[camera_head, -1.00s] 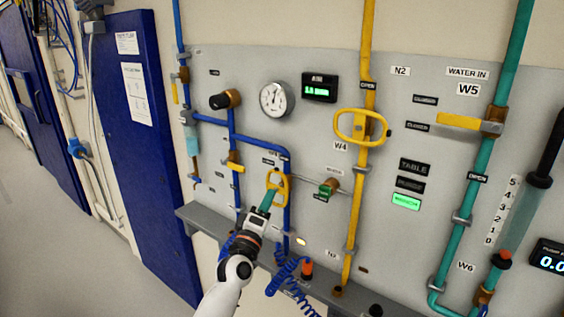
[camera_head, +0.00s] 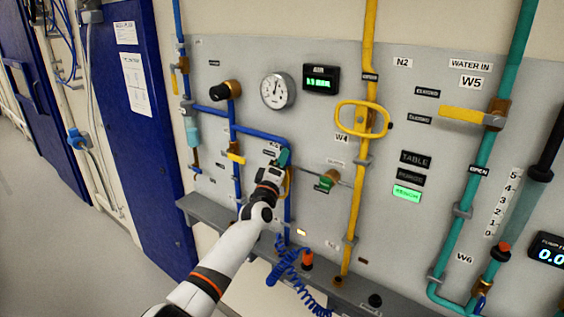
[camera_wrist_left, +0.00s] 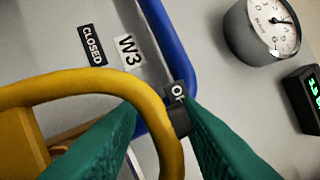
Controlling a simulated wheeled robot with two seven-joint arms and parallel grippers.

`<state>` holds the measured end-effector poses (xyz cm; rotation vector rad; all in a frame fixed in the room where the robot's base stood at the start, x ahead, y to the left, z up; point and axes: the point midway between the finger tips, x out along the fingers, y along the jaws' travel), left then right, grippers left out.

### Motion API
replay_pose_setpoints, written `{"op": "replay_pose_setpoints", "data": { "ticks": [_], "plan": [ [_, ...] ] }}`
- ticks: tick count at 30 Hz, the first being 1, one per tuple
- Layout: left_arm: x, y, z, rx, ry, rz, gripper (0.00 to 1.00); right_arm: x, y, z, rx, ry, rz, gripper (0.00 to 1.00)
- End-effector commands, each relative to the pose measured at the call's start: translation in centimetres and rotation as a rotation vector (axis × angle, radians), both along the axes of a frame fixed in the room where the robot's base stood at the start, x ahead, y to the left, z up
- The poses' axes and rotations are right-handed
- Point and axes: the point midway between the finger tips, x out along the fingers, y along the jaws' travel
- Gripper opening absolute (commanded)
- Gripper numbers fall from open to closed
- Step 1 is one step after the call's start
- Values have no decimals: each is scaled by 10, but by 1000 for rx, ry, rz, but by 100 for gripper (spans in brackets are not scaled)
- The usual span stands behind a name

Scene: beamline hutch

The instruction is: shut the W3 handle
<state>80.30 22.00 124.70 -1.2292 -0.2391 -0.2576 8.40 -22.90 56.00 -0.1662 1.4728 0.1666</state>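The W3 handle is a yellow loop on a blue pipe. In the head view only a strip of the handle (camera_head: 288,184) shows beside my left gripper (camera_head: 283,158), which hides the rest. In the left wrist view the loop (camera_wrist_left: 165,118) is close up. There my left gripper (camera_wrist_left: 162,125) has its teal fingers apart, with the loop's right side between their tips. Contact cannot be told. The W3 label (camera_wrist_left: 130,50) and the CLOSED label (camera_wrist_left: 92,45) are at the upper left. A dark label starting with "O" (camera_wrist_left: 176,93) is partly covered. My right gripper is out of view.
A round gauge (camera_head: 277,91) and a green-lit display (camera_head: 320,79) are above. A small green-handled valve (camera_head: 326,182) and the yellow W4 loop handle (camera_head: 362,118) are to the right. A grey ledge (camera_head: 222,216) and a coiled blue hose (camera_head: 290,262) are below.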

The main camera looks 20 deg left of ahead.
Motion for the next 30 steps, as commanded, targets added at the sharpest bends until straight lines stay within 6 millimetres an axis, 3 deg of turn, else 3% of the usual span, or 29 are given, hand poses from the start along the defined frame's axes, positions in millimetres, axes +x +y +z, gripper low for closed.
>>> {"op": "replay_pose_setpoints", "data": {
  "ticks": [5, 11, 20, 26, 30],
  "plan": [
    [0, 0, 0, 0, 0, 0, 32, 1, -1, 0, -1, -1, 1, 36],
    [0, 0, 0, 0, 0, 0, 0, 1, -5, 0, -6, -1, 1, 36],
    [-1, -1, -1, 15, -9, 0, 0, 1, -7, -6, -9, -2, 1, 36],
    [-2, -4, -5, 90, -38, 1, 0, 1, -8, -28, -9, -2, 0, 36],
    [-4, -9, -9, 184, -74, 2, 0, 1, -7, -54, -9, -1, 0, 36]
  ]
}}
